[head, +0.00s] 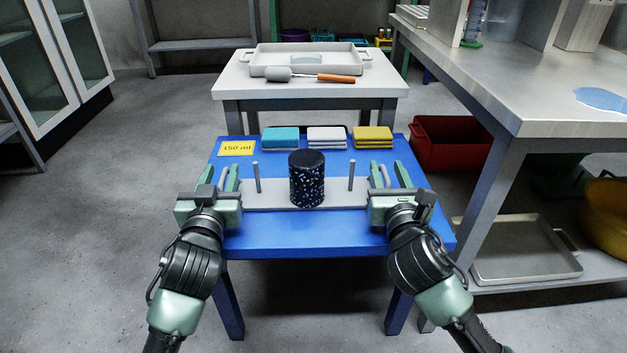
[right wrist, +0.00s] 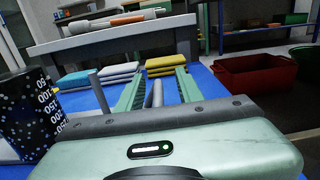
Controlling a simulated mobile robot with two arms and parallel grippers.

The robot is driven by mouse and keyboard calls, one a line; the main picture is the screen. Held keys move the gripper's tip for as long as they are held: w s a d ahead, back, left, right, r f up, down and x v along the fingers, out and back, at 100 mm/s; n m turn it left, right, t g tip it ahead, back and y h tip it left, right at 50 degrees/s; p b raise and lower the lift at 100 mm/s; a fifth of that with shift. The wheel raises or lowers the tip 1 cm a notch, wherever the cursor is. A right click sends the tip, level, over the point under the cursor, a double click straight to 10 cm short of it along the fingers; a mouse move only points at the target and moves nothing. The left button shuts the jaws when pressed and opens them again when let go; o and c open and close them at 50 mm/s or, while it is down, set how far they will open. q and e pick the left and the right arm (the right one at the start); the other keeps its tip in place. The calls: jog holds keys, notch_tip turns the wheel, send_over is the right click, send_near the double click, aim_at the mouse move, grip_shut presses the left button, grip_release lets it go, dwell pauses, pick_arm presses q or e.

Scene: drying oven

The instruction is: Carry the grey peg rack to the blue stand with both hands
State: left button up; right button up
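The grey peg rack (head: 275,195) is a flat plate with two thin upright pegs, lying level on the blue stand (head: 300,238). A black speckled cylinder (head: 307,180) stands upright on it between the pegs. My left gripper (head: 221,178) is at the rack's left end and my right gripper (head: 389,174) at its right end. In the right wrist view, a grey upright bar (right wrist: 154,94) stands between the right gripper's (right wrist: 158,90) green fingers, with gaps beside it. The left gripper's fingers also look apart around a grey bar. Contact there is hard to see.
Teal (head: 280,138), white (head: 326,139) and yellow (head: 372,138) stacks and a yellow "150 ml" card (head: 237,149) lie along the stand's back. A white table (head: 235,85) stands behind. A grey bench (head: 500,100) and red bin (head: 450,145) are at right. Floor at left is clear.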

pick_arm(q)
jog(key=shift+d, duration=0.1)
pick_arm(e)
jog(key=shift+a, duration=0.1)
pick_arm(q)
jog(key=shift+s, duration=0.55)
jog(key=s, duration=1)
jog(key=shift+s, duration=0.4)
pick_arm(e)
jog(key=shift+s+a, duration=0.1)
jog(key=s, duration=1.2)
pick_arm(q)
jog(key=shift+s, duration=0.1)
